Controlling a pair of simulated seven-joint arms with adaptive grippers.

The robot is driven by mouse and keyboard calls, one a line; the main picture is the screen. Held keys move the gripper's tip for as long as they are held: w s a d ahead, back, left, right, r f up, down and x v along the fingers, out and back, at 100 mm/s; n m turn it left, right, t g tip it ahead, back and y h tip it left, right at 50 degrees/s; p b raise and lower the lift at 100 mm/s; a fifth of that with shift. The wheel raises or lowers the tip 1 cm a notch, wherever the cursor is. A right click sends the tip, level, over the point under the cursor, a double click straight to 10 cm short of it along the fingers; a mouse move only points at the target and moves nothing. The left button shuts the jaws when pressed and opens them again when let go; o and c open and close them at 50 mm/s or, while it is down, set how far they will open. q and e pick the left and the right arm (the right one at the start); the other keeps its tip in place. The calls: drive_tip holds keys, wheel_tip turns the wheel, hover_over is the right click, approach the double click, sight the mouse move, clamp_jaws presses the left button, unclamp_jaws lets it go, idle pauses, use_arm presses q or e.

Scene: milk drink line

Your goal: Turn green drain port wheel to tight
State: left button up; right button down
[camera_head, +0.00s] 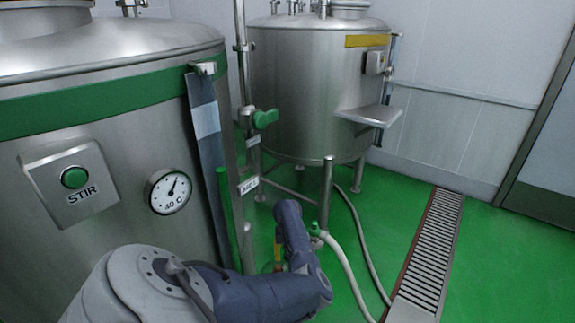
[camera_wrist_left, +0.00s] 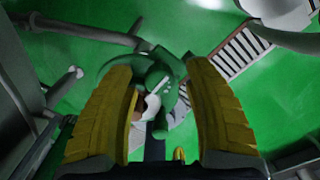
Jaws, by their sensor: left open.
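The green wheel (camera_wrist_left: 172,68) shows in the left wrist view, a lobed dark green shape with a white part (camera_wrist_left: 152,108) in front of it. My left gripper (camera_wrist_left: 160,72) is open, with one yellow finger on each side of the wheel. The wheel lies between or just beyond the fingertips; I cannot tell whether they touch it. In the head view my left arm reaches down beside the near tank, and its wrist hides most of the gripper and this wheel. My right gripper is in neither view.
The near steel tank (camera_head: 100,120) carries a STIR button (camera_head: 75,177) and a dial (camera_head: 168,191). Another tank (camera_head: 300,90) stands behind on legs. A green valve handle (camera_head: 265,118) sits on a vertical pipe. A pale hose (camera_head: 345,265) crosses the floor; a drain grate (camera_head: 430,250) lies right.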

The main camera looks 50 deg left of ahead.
use_arm(q)
wheel_tip(320, 180, up, 12)
idle(0.7)
idle(0.4)
